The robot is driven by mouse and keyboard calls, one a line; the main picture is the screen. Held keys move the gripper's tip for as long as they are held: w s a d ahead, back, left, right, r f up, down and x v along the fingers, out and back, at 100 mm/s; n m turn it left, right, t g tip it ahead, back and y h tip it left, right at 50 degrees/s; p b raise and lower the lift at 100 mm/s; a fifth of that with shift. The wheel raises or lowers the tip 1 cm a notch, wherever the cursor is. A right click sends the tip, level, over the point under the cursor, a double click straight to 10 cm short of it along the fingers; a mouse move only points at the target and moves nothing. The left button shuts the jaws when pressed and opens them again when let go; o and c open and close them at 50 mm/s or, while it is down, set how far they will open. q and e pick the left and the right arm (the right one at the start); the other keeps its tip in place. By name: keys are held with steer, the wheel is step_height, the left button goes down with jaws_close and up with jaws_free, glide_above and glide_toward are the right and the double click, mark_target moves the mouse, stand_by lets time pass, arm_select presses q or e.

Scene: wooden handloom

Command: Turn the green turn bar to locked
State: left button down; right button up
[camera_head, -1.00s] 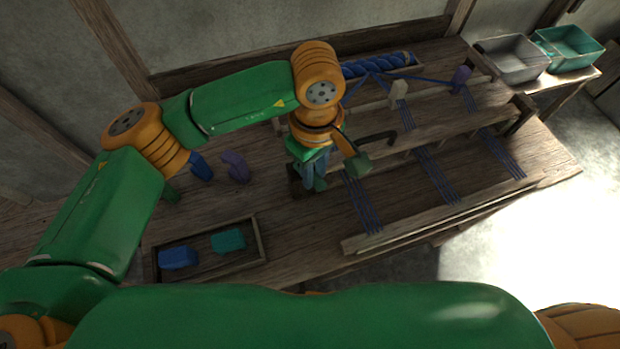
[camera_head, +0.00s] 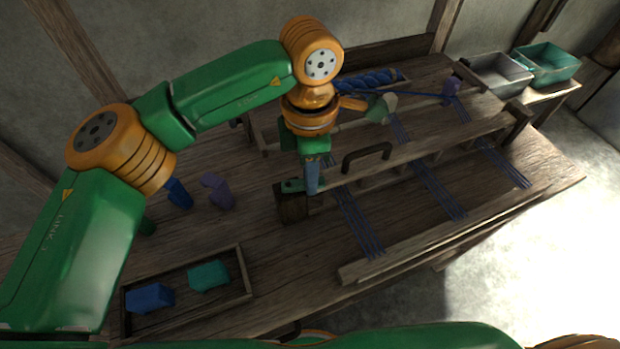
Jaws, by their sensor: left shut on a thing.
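The green turn bar (camera_head: 291,186) sits on top of a small wooden block (camera_head: 291,208) at the left end of the loom's front beam. Only a short piece of it shows beside the fingers. My left gripper (camera_head: 312,189) points down at this block and is shut on the turn bar. The wrist and fingers hide part of the bar, so its exact angle is hard to tell. My right gripper is out of view.
A dark handle (camera_head: 366,155) stands on the beam to the right. Blue threads (camera_head: 357,222) run across the loom. A tray (camera_head: 243,262) with a blue and a teal block lies front left. Blue and purple pieces (camera_head: 217,190) stand left. Two bins (camera_head: 497,75) stand back right.

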arm_select(q)
steer(key=shift+w+n, duration=0.4)
steer(key=shift+n, duration=0.7)
steer(key=c, duration=0.7)
jaws_free()
step_height(320, 180, up, 7)
steer(key=shift+r, duration=0.1)
